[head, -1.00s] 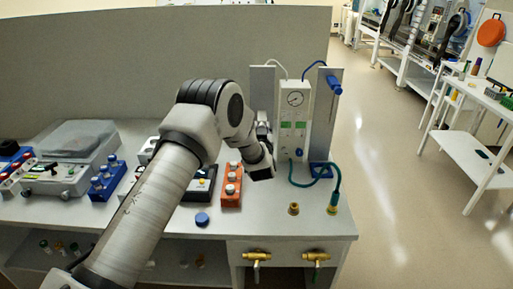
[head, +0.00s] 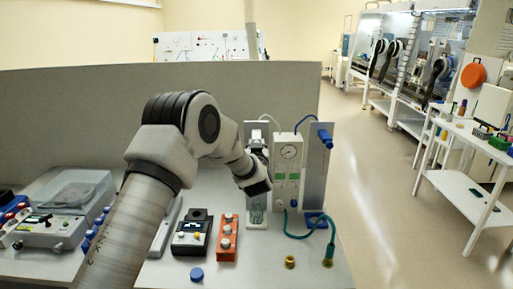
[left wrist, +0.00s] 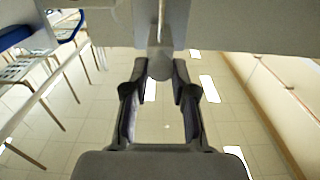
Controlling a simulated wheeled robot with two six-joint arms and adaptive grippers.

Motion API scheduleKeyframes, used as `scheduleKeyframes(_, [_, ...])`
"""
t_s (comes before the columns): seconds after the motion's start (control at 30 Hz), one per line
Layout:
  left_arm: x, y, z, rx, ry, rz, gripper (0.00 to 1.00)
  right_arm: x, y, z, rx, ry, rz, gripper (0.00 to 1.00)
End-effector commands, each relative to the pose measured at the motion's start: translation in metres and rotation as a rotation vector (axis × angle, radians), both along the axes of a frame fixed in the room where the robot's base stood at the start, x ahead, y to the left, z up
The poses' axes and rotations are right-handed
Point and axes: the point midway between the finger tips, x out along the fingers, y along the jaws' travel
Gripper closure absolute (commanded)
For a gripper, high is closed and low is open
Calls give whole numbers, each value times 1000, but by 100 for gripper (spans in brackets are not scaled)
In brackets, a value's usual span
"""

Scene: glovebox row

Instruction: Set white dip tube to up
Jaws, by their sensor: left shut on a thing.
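My left gripper (head: 258,152) is high in front of the left upright stand (head: 251,127), next to the gauge panel. It also shows in the left wrist view (left wrist: 160,75), with its fingers closed on a pale grey-white cylindrical part, which I take as the white dip tube (left wrist: 160,66). A thin rod runs on from that part. In the head view the gripper and wrist hide most of the tube. A white hose (head: 271,120) arches from the stand's top to the gauge panel (head: 288,170). My right gripper is out of view.
A blue tube handle (head: 325,138) sits high on the right stand (head: 317,175). A green hose (head: 300,235) runs to a brass fitting (head: 328,261). An orange box (head: 228,238), a black device (head: 191,234) and a blue cap (head: 196,274) lie on the bench.

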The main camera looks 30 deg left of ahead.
Motion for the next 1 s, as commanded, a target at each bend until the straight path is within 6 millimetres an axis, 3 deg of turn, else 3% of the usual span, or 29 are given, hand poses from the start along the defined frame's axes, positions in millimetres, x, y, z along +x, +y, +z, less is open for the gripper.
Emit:
scheduleKeyframes(0.03, [1, 1, 6, 4, -12, 1, 100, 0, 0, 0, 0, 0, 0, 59])
scheduleKeyframes(0.07, [1, 1, 6, 4, -12, 1, 67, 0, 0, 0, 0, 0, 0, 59])
scheduleKeyframes(0.1, [1, 1, 6, 4, -12, 1, 53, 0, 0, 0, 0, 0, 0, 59])
scheduleKeyframes(0.13, [1, 1, 6, 3, -11, 1, 50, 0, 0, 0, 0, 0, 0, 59])
scheduleKeyframes(0.53, [-8, -6, 3, 2, -6, -1, 50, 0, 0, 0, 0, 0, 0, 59])
scheduleKeyframes(0.9, [-82, -51, 3, 4, -5, -1, 50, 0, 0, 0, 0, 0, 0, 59])
scheduleKeyframes(1.0, [-94, -59, 3, 4, -6, -1, 50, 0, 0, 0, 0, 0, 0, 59])
